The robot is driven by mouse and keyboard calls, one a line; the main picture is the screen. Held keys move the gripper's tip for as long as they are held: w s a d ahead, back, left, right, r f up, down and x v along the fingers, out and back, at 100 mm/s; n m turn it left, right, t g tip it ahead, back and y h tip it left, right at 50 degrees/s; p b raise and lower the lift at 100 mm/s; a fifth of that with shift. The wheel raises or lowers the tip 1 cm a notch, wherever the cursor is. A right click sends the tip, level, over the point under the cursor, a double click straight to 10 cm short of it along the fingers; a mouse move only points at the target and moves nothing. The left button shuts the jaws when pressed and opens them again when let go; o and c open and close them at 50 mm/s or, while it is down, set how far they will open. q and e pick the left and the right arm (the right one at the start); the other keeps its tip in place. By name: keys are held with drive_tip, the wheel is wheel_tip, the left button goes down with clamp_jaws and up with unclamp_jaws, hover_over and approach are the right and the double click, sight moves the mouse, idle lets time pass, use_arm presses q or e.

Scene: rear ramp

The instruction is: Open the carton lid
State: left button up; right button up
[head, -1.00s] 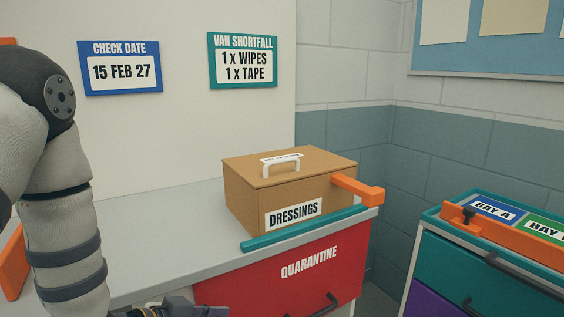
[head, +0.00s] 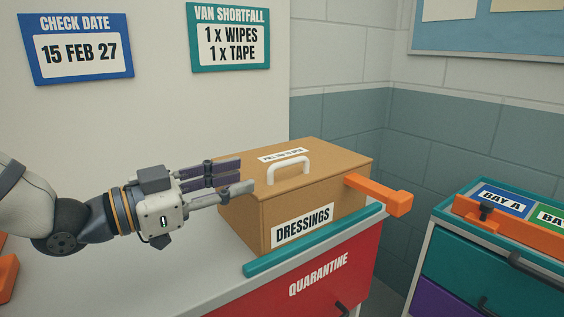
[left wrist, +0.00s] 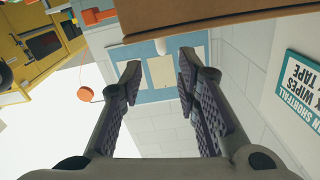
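A brown carton (head: 246,217) labelled DRESSINGS stands on the grey counter in the head view. Its lid (head: 326,161) is down and has a white handle (head: 289,168) on top. My left gripper (head: 247,175) is at the carton's left, at about lid height, with its fingers pointing right toward the handle. The fingers are apart and nothing is between them. In the left wrist view the two fingers also stand wide apart (left wrist: 160,72), and the carton's brown side (left wrist: 200,15) crosses the top. I cannot tell whether a fingertip touches the carton. My right gripper is not in view.
A teal bar (head: 315,240) runs along the counter's front edge, and an orange bar (head: 380,194) juts out at the carton's right. A red QUARANTINE drawer (head: 318,277) is below. A teal-topped drawer unit (head: 480,250) stands at the right.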

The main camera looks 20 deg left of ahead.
sight(280, 168)
use_arm(q)
drive_tip(key=x, duration=0.9)
drive_tip(key=shift+w+d+f+b, duration=0.1)
drive_tip(key=shift+w+f+b, duration=0.05)
drive_tip(key=shift+w+b, duration=0.2)
drive_tip(key=shift+w+d, duration=0.2)
drive_tip(key=shift+r, duration=0.2)
clamp_jaws()
